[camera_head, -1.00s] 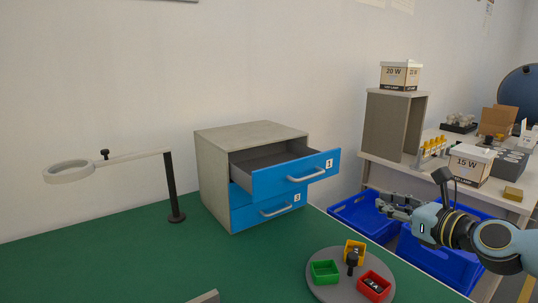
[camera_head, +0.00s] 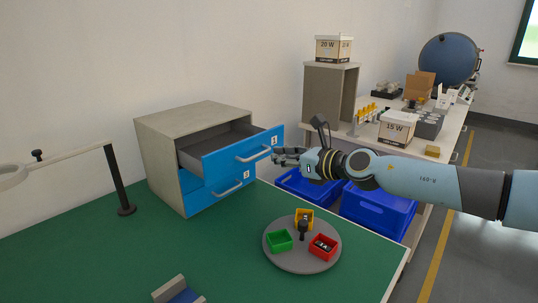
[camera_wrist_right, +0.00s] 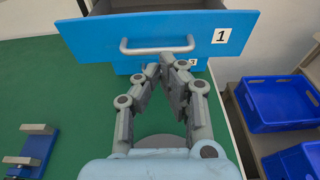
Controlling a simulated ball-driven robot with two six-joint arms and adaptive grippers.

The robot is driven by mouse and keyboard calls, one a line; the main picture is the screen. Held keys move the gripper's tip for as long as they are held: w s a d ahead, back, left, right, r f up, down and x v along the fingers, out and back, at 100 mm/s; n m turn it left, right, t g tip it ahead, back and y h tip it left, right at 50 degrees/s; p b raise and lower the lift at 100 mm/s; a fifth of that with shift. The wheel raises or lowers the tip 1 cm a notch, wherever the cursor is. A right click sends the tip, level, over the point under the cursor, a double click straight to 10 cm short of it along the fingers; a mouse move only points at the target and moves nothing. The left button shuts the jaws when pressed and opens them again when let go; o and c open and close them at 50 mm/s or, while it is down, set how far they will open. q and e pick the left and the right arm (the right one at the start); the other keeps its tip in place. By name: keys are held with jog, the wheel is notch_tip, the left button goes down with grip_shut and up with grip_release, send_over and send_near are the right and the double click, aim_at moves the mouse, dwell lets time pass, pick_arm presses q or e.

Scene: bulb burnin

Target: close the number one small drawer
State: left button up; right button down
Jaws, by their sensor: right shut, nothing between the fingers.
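The number one small drawer (camera_head: 240,153) is the upper blue-fronted drawer of a grey cabinet (camera_head: 158,159), and it stands pulled out. Its label "1" and bar handle (camera_wrist_right: 157,46) show in the right wrist view. The lower blue drawer (camera_head: 212,195) looks closed beneath it. My right gripper (camera_head: 277,156) is shut and empty. Its fingertips (camera_wrist_right: 167,62) are close to the drawer front, just below the right part of the handle; I cannot tell whether they touch. My left gripper is not in view.
A grey round tray (camera_head: 302,264) with green, yellow and red bins sits on the green table. A magnifier lamp (camera_head: 117,180) stands left of the cabinet. Blue crates (camera_head: 378,212) lie beyond the table's right edge. Boxes stand on the back bench.

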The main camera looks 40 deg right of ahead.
aim_at(261, 154)
jog(key=x, duration=0.4)
jog(key=shift+b, duration=0.35)
